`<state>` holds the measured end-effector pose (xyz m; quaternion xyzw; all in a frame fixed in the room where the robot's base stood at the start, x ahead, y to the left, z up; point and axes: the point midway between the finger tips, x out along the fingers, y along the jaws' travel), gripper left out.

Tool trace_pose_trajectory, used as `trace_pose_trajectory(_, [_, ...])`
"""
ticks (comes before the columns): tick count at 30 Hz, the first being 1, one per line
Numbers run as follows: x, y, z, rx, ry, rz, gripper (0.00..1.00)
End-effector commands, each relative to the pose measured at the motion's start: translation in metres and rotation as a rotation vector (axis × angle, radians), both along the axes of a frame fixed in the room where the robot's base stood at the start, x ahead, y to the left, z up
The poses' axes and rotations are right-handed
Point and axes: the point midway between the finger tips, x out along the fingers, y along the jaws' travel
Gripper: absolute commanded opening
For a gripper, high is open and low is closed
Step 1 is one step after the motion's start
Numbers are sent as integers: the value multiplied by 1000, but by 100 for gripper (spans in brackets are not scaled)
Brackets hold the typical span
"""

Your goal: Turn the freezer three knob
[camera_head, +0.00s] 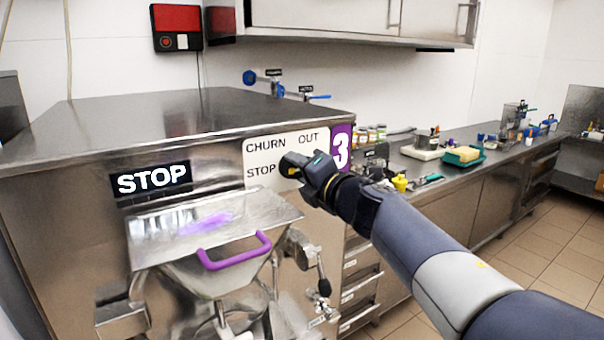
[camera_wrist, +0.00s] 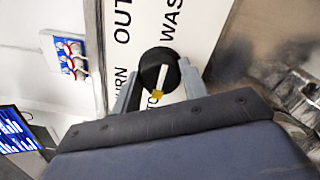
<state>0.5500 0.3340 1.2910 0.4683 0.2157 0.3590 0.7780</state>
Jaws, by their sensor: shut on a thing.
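The freezer three knob (camera_wrist: 160,68) is a round black dial with a white pointer bar and a yellow tip. In the wrist view it sits on a white label panel with OUT, WAS, CHURN and partly hidden STOP lettering, and the yellow tip lies by the STOP lettering. My gripper (camera_wrist: 158,82) has its two grey fingers on either side of the knob, shut on it. In the head view my gripper (camera_head: 292,164) is at the white panel (camera_head: 262,158) beside the purple 3 and hides most of the knob.
The steel freezer has a STOP sign (camera_head: 153,180) and a hopper with a purple handle (camera_head: 235,252) below left of my gripper. Blue-handled taps (camera_head: 275,84) stand behind its top. A counter (camera_head: 470,165) with jars and trays runs right. Tiled floor is clear at far right.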

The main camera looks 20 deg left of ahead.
Motion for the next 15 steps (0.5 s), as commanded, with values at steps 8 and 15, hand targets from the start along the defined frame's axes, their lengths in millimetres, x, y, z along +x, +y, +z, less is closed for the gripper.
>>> trace_pose_trajectory(8, [0, 0, 2, -30, -40, 0, 19])
trace_pose_trajectory(15, [0, 0, 2, -33, -44, 0, 19])
